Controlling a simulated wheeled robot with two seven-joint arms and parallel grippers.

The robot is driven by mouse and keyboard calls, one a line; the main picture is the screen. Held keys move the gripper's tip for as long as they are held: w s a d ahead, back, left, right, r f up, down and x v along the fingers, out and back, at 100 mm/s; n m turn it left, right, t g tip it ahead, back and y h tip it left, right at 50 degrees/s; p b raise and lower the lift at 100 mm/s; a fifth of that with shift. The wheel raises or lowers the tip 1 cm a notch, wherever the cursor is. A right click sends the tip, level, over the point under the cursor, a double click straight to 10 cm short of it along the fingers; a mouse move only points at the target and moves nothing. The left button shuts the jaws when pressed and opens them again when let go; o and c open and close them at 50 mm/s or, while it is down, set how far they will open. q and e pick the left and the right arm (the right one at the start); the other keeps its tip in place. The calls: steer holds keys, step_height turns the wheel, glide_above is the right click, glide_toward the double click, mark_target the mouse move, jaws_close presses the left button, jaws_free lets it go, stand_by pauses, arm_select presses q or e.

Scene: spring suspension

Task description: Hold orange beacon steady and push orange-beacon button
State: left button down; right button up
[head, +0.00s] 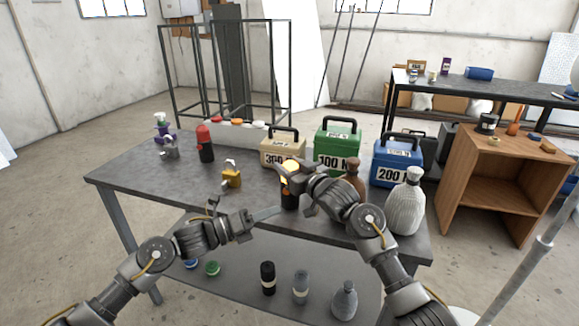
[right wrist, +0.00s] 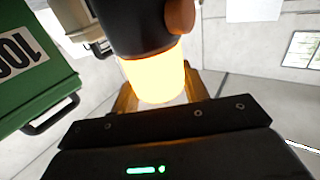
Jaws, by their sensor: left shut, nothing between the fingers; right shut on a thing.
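The orange beacon (head: 290,168) stands upright near the front middle of the grey table, with a glowing yellow-orange top and a dark body. The right wrist view shows its lit part (right wrist: 155,75) and an orange-brown button (right wrist: 180,16) on the dark body. My right gripper (head: 287,178) is shut on the beacon from the right, around its upper part. My left gripper (head: 278,209) is shut and empty, its tips just left of the beacon's dark lower body. I cannot tell whether they touch it.
Beige, green (head: 338,146) and blue (head: 398,162) weight boxes stand behind the beacon. A brown bottle (head: 352,172) and a grey bottle (head: 408,203) stand to its right. A yellow padlock-like object (head: 231,178) is at left. The table (head: 150,182) is clear at front left.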

steer(key=o, duration=1.1)
steer(key=shift+o, duration=0.2)
